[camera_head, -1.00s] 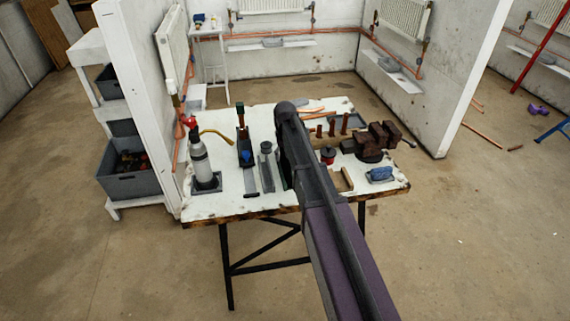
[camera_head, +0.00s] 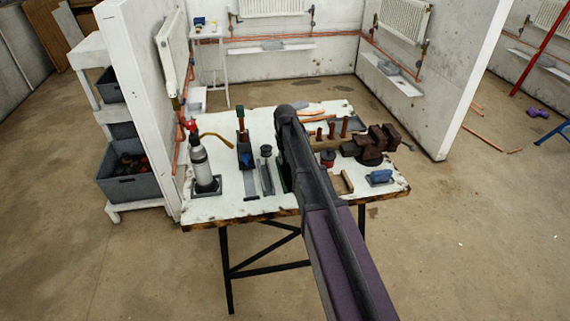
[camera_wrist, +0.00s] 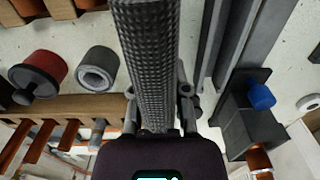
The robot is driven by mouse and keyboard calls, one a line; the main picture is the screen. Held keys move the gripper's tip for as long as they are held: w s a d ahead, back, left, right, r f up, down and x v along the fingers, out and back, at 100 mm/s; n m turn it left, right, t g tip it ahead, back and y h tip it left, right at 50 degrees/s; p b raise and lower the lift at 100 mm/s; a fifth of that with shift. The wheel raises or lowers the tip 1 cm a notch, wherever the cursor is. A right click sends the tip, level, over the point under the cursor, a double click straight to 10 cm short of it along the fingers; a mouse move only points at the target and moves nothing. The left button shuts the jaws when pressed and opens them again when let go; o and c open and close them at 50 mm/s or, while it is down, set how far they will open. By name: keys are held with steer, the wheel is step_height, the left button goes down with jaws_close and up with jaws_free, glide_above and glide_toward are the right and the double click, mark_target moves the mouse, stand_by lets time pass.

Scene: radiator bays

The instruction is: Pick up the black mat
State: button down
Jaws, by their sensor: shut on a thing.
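The black mat (camera_wrist: 150,55) shows in the wrist view as a long strip with a bumpy, textured surface. It runs from my gripper up to the top edge of the picture. My gripper (camera_wrist: 158,112) is shut on its near end, with a finger on each side. In the head view my own arm hides the gripper and most of the mat's place on the workbench. I cannot tell from these frames whether the mat is clear of the bench top.
The white workbench (camera_head: 225,208) also bears a torch bottle (camera_head: 200,165), grey metal channels (camera_head: 266,178), a brown vise (camera_head: 378,142) and a blue item (camera_head: 380,176). In the wrist view, a red round item (camera_wrist: 40,72) and grey ring (camera_wrist: 98,68) lie left of the mat.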

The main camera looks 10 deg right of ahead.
steer(key=shift+r, duration=0.15)
step_height(320, 180, up, 10)
steer(key=p, duration=1)
stand_by(0.9)
